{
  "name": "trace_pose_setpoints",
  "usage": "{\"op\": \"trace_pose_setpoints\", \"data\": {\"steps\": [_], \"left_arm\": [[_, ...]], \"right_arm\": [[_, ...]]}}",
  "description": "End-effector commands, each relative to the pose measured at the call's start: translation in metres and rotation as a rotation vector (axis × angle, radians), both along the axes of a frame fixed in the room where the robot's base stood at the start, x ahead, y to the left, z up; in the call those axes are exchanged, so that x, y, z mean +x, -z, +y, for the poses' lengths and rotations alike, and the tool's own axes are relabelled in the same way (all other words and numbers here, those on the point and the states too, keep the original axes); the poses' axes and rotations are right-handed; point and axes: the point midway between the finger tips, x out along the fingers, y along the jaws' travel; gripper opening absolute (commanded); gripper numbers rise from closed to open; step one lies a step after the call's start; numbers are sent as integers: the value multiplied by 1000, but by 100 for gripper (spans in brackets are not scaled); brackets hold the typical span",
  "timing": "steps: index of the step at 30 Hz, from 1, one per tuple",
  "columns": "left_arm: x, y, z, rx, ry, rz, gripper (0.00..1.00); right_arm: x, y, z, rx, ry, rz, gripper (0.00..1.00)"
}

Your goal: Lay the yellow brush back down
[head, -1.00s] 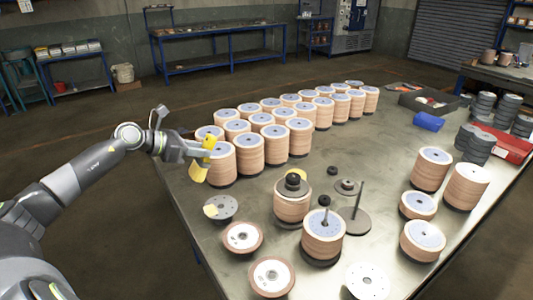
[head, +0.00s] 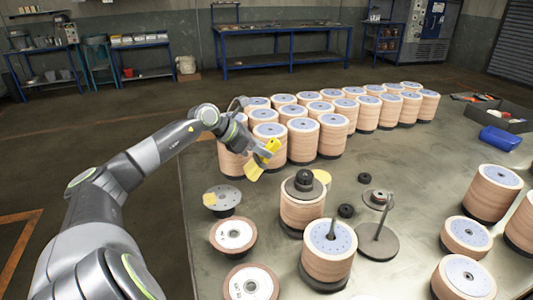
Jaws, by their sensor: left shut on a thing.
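The yellow brush (head: 265,152) is held up in the air by my left gripper (head: 257,143), in front of the near left stacks of discs. Its darker yellow upper part is at the jaws and a paler yellow part hangs down to the lower left. The left gripper is shut on it, and the fingers are partly hidden by the brush. The brush appears clear of the tabletop (head: 400,165). My right gripper is not in view.
Rows of tall disc stacks (head: 333,134) stand behind the brush. In front are a grey disc (head: 222,198), a stack with a black knob (head: 302,205) and a rod on a round base (head: 378,240). A blue bin (head: 500,138) lies right. Bare tabletop shows between.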

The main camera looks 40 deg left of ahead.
Motion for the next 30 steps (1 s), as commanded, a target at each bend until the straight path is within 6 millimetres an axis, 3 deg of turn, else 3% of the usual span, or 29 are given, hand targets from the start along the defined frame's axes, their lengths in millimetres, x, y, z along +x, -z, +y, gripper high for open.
{"op": "trace_pose_setpoints", "data": {"steps": [8, 21, 30], "left_arm": [[0, 18, 0, -1, -1, -1, 6], [0, 63, 0, -1, -1, 0, 6], [0, 66, 0, 0, 0, -1, 6]], "right_arm": [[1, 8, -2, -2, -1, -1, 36], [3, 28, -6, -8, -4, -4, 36], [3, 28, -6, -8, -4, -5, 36]]}}
